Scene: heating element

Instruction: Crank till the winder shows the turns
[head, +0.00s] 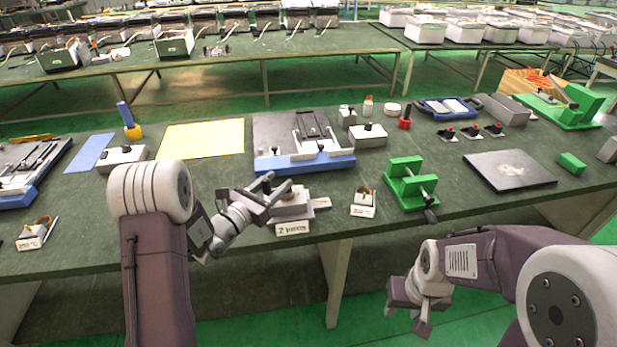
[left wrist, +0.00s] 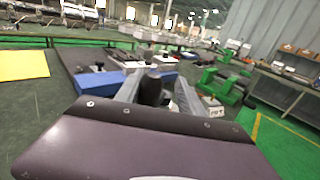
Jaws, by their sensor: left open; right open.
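The winder (head: 292,208) is a small grey block near the front edge of the table, with a flat metal piece at its right side. A white label plate (head: 293,228) at its front seems to begin with "2"; the rest is too small to read. My left gripper (head: 275,189) is open at the winder's top left. In the left wrist view, a dark upright knob (left wrist: 152,88) stands between its two spread fingers; I cannot tell whether they touch it. My right gripper (head: 408,316) is open and empty, low in front of the table edge.
A green stand with a crank (head: 405,180) and a small tagged item (head: 363,203) stand right of the winder. A blue-edged fixture (head: 300,160) lies behind it. A yellow sheet (head: 202,138) and a dark plate (head: 508,170) lie farther off.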

